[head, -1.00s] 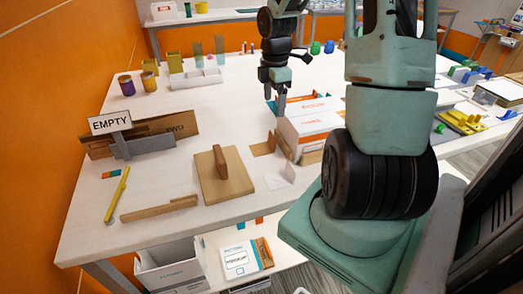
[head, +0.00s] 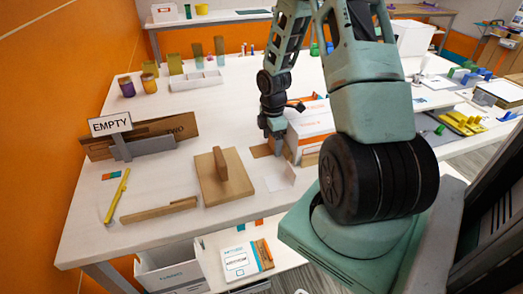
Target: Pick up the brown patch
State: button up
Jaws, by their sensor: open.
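A flat brown patch (head: 261,151) lies on the white table, just left of a white and orange box. My gripper (head: 278,150) points down at the right end of the patch, very low over the table. Its jaws are open, with nothing visible between them. The fingertips are small and dark in the head view, so I cannot tell whether they touch the patch. The gripper hides part of the patch's right side.
The white and orange box (head: 311,125) stands close to the right of my gripper. A wooden board (head: 232,190) with an upright block and a white folded card (head: 281,178) lie nearer. An EMPTY sign (head: 110,124) stands left. The white table (head: 200,112) is clear behind the board.

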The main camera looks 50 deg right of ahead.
jog(key=shift+f, duration=0.35)
jog(key=c, duration=1)
jog(key=shift+c, duration=0.2)
